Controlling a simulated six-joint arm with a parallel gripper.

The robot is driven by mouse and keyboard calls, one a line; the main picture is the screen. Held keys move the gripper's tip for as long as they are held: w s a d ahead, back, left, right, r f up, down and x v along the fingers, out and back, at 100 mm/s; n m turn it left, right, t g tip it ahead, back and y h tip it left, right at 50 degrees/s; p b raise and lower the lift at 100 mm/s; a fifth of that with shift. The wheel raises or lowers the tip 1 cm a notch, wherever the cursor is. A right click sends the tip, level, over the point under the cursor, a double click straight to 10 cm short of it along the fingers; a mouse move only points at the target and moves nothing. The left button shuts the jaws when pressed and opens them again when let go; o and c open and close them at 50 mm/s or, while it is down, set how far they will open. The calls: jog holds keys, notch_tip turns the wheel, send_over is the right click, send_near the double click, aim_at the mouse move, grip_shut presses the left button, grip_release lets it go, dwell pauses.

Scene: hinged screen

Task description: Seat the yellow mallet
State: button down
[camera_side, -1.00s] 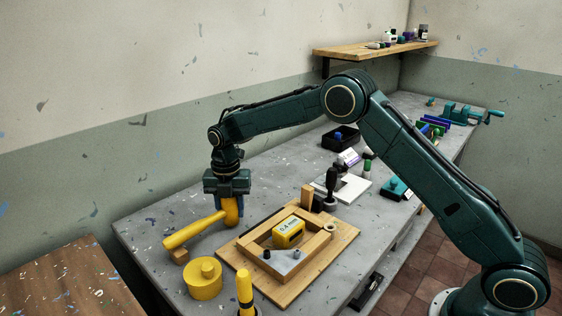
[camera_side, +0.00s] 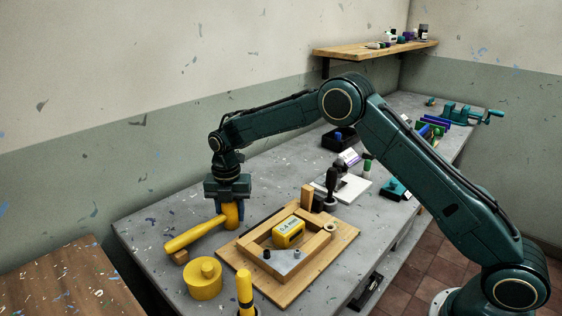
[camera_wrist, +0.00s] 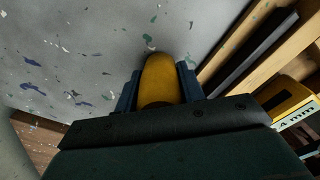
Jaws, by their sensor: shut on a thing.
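The yellow mallet (camera_side: 192,236) lies with its handle pointing to the lower left in the side view. My gripper (camera_side: 231,214) is shut on its head end from above, left of the wooden frame. In the wrist view, my gripper's blue fingers (camera_wrist: 158,88) stand on either side of the rounded yellow mallet head (camera_wrist: 160,75). A small wooden block (camera_side: 180,257) shows just under the handle's far end. I cannot tell whether the handle touches it, or whether the head touches the bench.
A wooden frame on a board (camera_side: 340,243) holds a yellow block marked 0.4 mm (camera_side: 288,233). A yellow knobbed disc (camera_side: 203,283) and an upright yellow handle (camera_side: 245,287) stand in front. A black tray (camera_side: 340,138) is farther back on the grey bench (camera_side: 150,225).

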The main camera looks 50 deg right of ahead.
jog(key=c, duration=0.8)
grip_release()
notch_tip(320, 180, up, 13)
jog(key=shift+w+f, duration=0.1)
jog(key=shift+f, duration=0.05)
jog(key=shift+r, duration=0.55)
